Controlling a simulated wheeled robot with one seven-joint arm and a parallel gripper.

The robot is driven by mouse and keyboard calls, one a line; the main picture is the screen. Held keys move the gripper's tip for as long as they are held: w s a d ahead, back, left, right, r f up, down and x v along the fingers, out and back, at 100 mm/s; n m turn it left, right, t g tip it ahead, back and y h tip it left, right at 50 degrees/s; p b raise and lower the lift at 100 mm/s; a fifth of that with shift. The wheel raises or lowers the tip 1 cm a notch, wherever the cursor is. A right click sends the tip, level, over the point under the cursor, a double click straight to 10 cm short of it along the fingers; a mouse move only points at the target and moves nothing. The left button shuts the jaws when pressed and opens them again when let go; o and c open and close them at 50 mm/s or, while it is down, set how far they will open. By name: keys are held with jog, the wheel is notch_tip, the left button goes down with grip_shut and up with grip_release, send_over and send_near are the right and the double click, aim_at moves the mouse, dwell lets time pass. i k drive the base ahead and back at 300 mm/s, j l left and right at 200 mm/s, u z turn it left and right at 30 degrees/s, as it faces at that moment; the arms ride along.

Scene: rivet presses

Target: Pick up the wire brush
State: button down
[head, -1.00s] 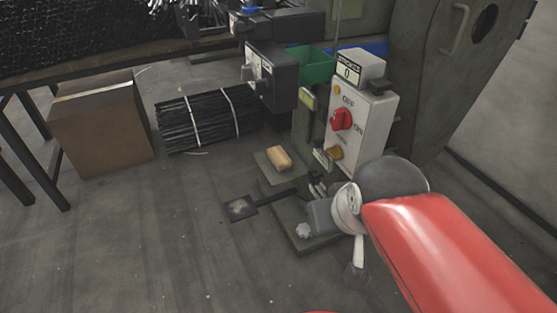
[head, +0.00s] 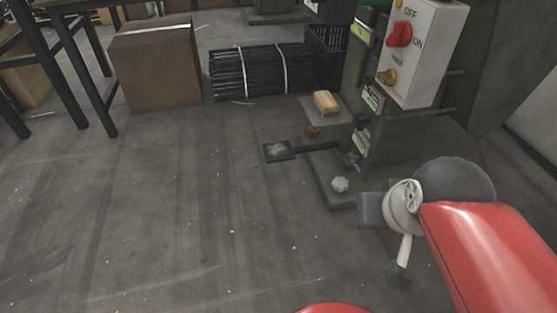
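A tan, wood-coloured block (head: 326,103) lies on the small shelf of the press in the head view. It may be the wire brush, but no bristles can be made out. My arm comes in from the right, and its end, with my gripper (head: 398,274), hangs low in front of the press. It is to the right of the block and nearer to me, well apart from it. The fingers are too small and turned away to tell whether they are open or shut. I see nothing held.
The green-grey press (head: 385,140) carries a white switch box (head: 420,50) with a red knob. A foot pedal (head: 279,151) and a pale crumpled scrap (head: 340,184) are low down. A cardboard box (head: 155,65), a black bundle (head: 260,72) and a crate stand behind.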

aim_at(326, 106)
jog(key=k+j+z, duration=0.15)
jog(key=j, duration=0.25)
jog(key=j+z, duration=0.15)
jog(key=j, duration=0.25)
jog(key=k+j+z, duration=0.1)
jog(key=j, duration=0.25)
jog(key=k+j+z, duration=0.15)
jog(key=j, duration=0.2)
jog(key=k+j+z, duration=0.15)
jog(key=j, duration=0.2)
jog(key=k, duration=0.05)
